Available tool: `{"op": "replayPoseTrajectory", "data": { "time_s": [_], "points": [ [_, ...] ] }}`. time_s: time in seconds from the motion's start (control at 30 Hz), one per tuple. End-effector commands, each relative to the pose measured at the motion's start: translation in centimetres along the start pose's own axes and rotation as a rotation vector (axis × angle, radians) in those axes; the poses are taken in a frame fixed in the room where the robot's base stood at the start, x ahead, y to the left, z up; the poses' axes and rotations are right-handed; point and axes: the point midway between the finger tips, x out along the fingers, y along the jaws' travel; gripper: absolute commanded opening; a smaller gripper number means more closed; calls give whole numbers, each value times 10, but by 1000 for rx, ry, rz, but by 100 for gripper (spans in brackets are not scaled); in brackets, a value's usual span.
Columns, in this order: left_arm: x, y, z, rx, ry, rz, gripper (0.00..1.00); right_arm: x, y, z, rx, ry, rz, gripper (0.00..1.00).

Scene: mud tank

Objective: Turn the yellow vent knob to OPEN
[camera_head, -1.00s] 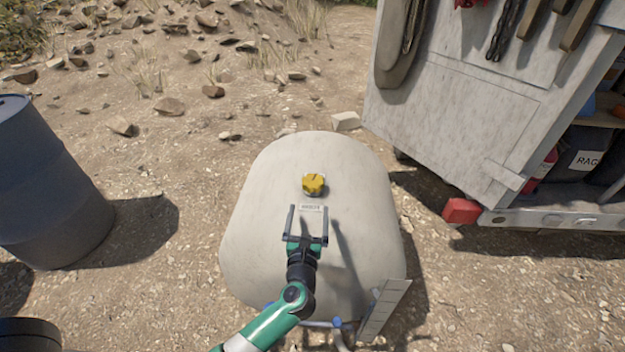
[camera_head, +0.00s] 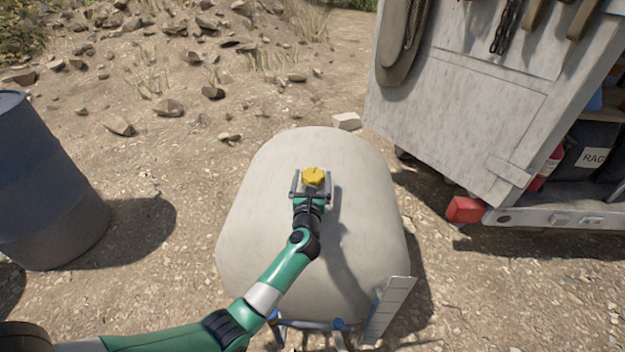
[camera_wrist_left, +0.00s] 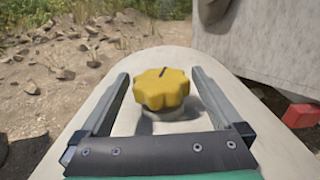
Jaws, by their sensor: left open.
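The yellow vent knob (camera_head: 314,177) sits on top of the pale tank (camera_head: 262,212). It has a lobed rim and a dark line on its top face. My left gripper (camera_head: 312,176) is open around the knob, with one finger on each side. In the left wrist view the knob (camera_wrist_left: 161,88) stands between the two fingers (camera_wrist_left: 160,92), with a gap visible on both sides. The label on the tank below the knob is hidden by the gripper. My right gripper is not in view.
A dark blue barrel (camera_head: 45,190) stands at the left. A grey vehicle with an open panel (camera_head: 455,110) and a red block (camera_head: 465,209) is at the right. A grey plate (camera_head: 388,308) stands by the tank's front right. Stony ground lies behind.

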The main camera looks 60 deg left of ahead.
Motion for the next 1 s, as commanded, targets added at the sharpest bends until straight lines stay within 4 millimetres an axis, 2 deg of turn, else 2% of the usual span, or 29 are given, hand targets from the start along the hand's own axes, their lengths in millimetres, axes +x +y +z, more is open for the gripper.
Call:
{"op": "replayPoseTrajectory", "data": {
  "time_s": [0.03,0.4,0.43,0.57,0.8,1.0],
  "points": [
    [0,0,0,0,0,0,96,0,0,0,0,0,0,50],
    [0,0,0,-1,0,0,30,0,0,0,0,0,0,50],
    [0,0,0,-1,0,0,26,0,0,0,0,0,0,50],
    [0,-2,-4,-1,1,24,26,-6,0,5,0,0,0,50],
    [2,-6,-8,-2,0,215,26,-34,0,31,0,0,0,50],
    [0,-5,-1,-1,2,280,26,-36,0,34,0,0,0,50]
  ]
}}
